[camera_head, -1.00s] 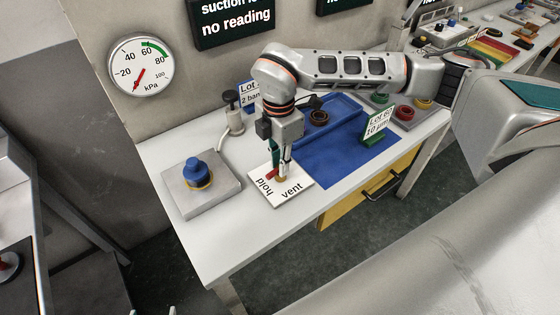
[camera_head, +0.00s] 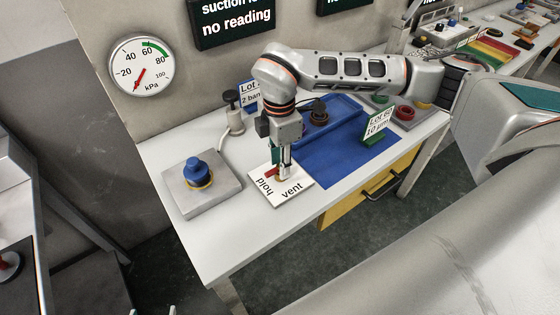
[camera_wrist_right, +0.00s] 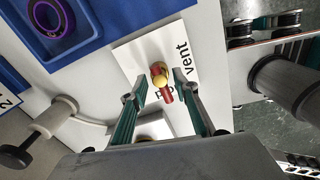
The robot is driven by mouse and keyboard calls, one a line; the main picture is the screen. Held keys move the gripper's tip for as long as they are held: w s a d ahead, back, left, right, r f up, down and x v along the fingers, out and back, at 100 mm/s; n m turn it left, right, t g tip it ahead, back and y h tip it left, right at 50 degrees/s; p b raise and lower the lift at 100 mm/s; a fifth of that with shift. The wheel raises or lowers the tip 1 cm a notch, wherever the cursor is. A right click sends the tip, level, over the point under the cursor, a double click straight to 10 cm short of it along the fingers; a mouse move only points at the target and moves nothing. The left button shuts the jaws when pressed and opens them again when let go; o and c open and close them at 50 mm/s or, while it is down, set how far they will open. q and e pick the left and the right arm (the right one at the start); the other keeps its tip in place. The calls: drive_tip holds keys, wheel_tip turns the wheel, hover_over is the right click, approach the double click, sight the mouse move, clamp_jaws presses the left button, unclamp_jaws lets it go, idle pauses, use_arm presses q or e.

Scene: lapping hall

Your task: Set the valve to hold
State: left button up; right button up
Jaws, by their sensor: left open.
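The valve stands on a white plate (camera_head: 287,197) marked "hold" and "vent". In the right wrist view it has a brass hub (camera_wrist_right: 159,78) and a red lever (camera_wrist_right: 167,96), which points towards the partly covered word "hold". The lever (camera_head: 271,173) also points to the "hold" side in the head view. My right gripper (camera_head: 283,174) is low over the valve. Its fingers (camera_wrist_right: 166,90) are apart on either side of the lever, with gaps showing. Only the tips of my left gripper (camera_head: 152,311) show at the bottom edge, apart and empty.
A grey block with a blue knob (camera_head: 196,171) sits left of the plate, and a black-topped pump (camera_head: 234,112) behind. The gauge (camera_head: 140,65) needle is near zero; the screen (camera_head: 234,17) says "no reading".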

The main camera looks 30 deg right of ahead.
idle(0.3)
wheel_tip(320, 180, up, 12)
idle(0.5)
drive_tip(key=shift+w, duration=0.1)
idle(0.3)
